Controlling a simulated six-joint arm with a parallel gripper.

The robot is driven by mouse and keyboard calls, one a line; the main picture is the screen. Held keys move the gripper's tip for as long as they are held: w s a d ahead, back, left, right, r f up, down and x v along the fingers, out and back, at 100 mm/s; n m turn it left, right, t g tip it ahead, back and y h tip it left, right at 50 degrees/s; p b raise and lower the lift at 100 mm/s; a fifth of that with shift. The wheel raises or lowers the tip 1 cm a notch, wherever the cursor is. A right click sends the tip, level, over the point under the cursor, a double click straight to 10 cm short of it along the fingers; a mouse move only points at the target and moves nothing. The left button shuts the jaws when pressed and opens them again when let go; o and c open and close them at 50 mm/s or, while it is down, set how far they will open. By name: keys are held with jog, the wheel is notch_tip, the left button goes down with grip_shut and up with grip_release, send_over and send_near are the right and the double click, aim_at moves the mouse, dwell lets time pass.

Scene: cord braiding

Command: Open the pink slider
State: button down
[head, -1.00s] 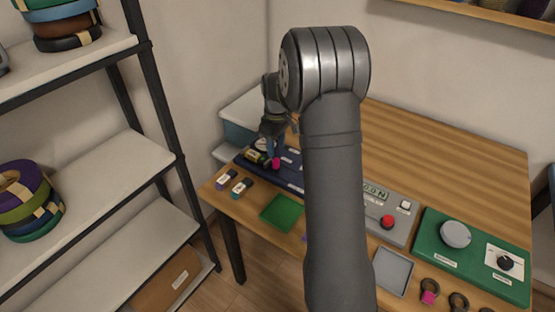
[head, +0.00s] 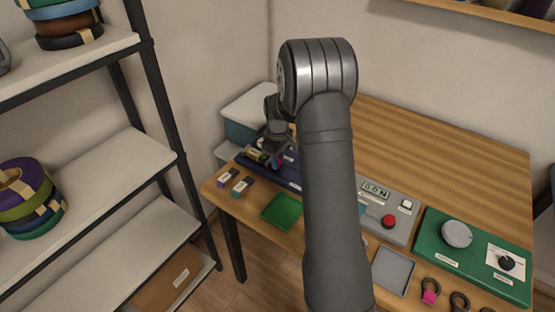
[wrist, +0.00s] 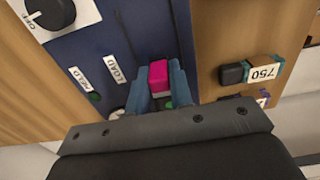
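The pink slider (wrist: 158,76) shows in the wrist view as a bright pink block on the dark blue panel (wrist: 115,35). My gripper (wrist: 160,85) points down at the panel, its two blue-grey fingers close along both sides of the pink block, with no clear gap seen. A small green spot shows between the fingers below the block. In the head view my gripper (head: 275,150) is at the far left of the table over the blue panel (head: 285,180), and the slider is mostly hidden there.
A black knob (wrist: 50,12) and labels sit on the panel left of my gripper. In the head view, a green mat (head: 282,211), grey console (head: 400,225) and grey tray (head: 392,270) stand nearby.

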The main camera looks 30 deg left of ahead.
jog(key=shift+d, duration=2.45)
jog(key=c, duration=1.3)
grip_release()
jog(key=shift+d, duration=0.1)
jog(key=shift+c, duration=0.2)
jog(key=shift+o, duration=0.3)
jog(key=shift+r, duration=0.1)
jog(key=shift+r, duration=0.35)
notch_tip(320, 180, up, 17)
jog(key=shift+f, duration=0.2)
